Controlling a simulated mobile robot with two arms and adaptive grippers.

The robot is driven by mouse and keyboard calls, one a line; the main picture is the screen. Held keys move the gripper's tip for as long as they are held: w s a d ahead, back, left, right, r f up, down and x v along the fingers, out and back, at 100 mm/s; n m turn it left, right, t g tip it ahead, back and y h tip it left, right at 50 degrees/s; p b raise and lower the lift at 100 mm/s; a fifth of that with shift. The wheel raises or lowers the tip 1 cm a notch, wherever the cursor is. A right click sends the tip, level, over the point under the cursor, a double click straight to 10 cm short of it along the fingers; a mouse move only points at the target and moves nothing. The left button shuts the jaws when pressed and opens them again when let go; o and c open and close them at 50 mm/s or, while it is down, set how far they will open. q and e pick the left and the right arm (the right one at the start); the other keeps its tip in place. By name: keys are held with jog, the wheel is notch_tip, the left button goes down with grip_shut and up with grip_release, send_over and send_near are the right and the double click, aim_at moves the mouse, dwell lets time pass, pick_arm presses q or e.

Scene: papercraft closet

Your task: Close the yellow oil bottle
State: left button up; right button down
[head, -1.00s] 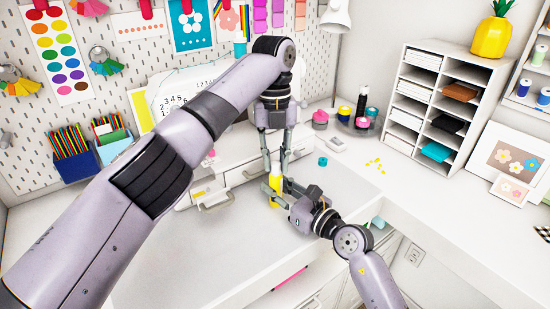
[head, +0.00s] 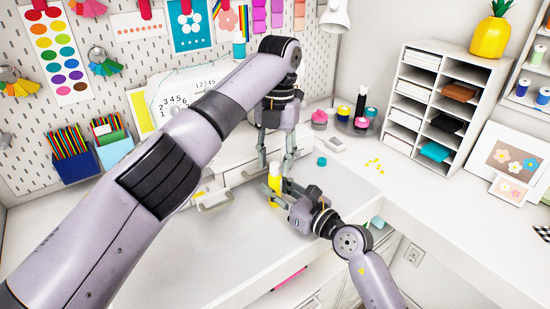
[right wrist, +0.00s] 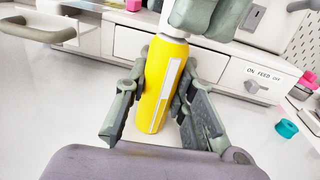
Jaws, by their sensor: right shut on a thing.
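The yellow oil bottle (head: 275,190) stands upright on the white desk, with a white top (head: 274,168). My right gripper (head: 279,191) comes from the right and is shut around the bottle's body. In the right wrist view the yellow bottle (right wrist: 161,85) sits between its two fingers. My left gripper (head: 275,166) points down from above, its fingers spread on either side of the bottle's top. In the right wrist view a left fingertip (right wrist: 212,15) partly covers the white top (right wrist: 178,20), so I cannot tell how the top sits.
A teal cap (head: 322,161) lies on the desk to the right of the bottle. White drawers (head: 235,172) with handles stand close behind. A round tray of small jars (head: 358,125) and a shelf unit (head: 440,105) are further right. The front left desk is clear.

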pick_arm(q)
jog(key=shift+r, duration=0.1)
jog(key=shift+r, duration=2.15)
jog(key=shift+c, duration=0.4)
